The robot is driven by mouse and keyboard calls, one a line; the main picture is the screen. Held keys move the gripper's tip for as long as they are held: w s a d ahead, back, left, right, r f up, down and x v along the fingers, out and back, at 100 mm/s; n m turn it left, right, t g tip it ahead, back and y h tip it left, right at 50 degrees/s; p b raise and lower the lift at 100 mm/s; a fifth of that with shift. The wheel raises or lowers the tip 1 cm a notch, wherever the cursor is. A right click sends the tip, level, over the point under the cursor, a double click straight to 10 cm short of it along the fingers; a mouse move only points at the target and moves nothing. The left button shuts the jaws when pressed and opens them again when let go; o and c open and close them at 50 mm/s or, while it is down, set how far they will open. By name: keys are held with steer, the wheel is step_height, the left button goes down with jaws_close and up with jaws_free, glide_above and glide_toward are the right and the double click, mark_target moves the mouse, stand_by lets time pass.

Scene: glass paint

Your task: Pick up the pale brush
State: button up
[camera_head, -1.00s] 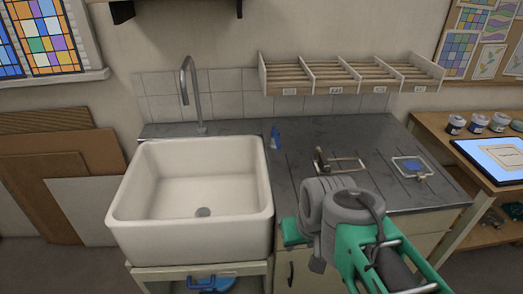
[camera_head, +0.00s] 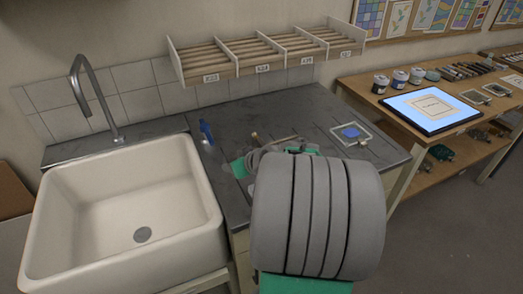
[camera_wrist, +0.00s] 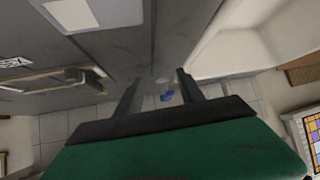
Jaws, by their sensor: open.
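A thin pale bar (camera_head: 283,139) lies on the counter behind my arm, partly hidden. A pale-edged frame-like thing (camera_wrist: 45,78) shows at the left of the wrist view, off to the side of the fingers. I cannot tell which of these, if either, is the pale brush.
The white sink (camera_head: 205,210) is left of my arm. A blue bottle (camera_head: 206,131) stands near its back corner. A small frame with a blue patch (camera_head: 352,132) lies on the counter's right. A slotted rack (camera_head: 240,62) hangs above. A side table holds a tablet (camera_head: 430,106) and jars.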

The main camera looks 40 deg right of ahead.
mark_target(264, 145)
steer(key=s+d+t+h, duration=0.1)
steer(key=d, duration=0.3)
steer(key=s+d+m+h, duration=0.1)
steer(key=d, duration=0.3)
steer(key=s+d+m+t+h, duration=0.1)
steer(key=d, duration=0.3)
steer(key=shift+f+t, duration=0.3)
steer(key=shift+w+d, duration=0.3)
steer(key=shift+d, duration=0.05)
steer(key=p+x, duration=0.1)
steer(key=x, duration=0.6)
steer(key=shift+s+d+f, duration=0.1)
steer(key=shift+d, duration=0.1)
steer(key=shift+c, duration=0.5)
jaws_close()
